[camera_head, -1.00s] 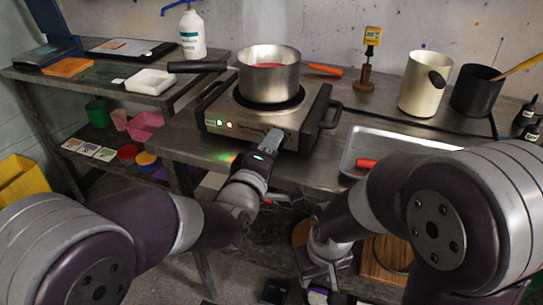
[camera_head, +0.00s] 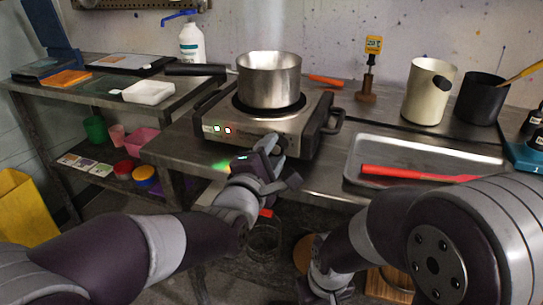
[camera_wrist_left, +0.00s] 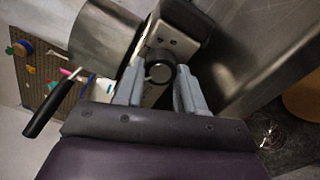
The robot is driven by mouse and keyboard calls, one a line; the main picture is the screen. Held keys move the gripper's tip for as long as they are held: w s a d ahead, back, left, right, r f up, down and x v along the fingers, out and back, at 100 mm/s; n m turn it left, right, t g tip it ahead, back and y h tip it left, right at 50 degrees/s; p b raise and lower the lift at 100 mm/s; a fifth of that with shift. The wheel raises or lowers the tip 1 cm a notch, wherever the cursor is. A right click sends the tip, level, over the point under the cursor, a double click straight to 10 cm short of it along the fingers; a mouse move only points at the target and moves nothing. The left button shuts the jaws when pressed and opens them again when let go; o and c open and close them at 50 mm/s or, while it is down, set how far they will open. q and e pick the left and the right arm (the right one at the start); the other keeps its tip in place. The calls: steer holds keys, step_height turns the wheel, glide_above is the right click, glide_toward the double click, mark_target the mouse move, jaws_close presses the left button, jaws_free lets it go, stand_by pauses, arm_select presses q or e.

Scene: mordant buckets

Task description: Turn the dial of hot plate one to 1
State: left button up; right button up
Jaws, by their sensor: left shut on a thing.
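Hot plate one (camera_head: 262,127) stands on the steel bench with a metal pot (camera_head: 269,82) on it. It also shows in the left wrist view (camera_wrist_left: 183,45). Its front has small green and red lights. The dial (camera_wrist_left: 160,73) is a round black knob on the front face, between the fingers of my left gripper (camera_wrist_left: 159,92). That gripper also shows in the head view (camera_head: 275,146), shut on the dial at the front right of the plate. The dial's marks and setting cannot be read. My right arm is low at the right; its fingers are not visible.
A metal tray (camera_head: 410,149) with a red-handled tool (camera_head: 415,173) lies right of the plate. A cream container (camera_head: 428,92) and a black pot (camera_head: 479,98) stand behind. A side table with a white tray (camera_head: 148,92) is at left.

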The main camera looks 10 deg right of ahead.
stand_by(0.3)
arm_select(q)
steer(key=o, duration=1)
steer(key=shift+o, duration=0.2)
steer(key=shift+f, duration=0.1)
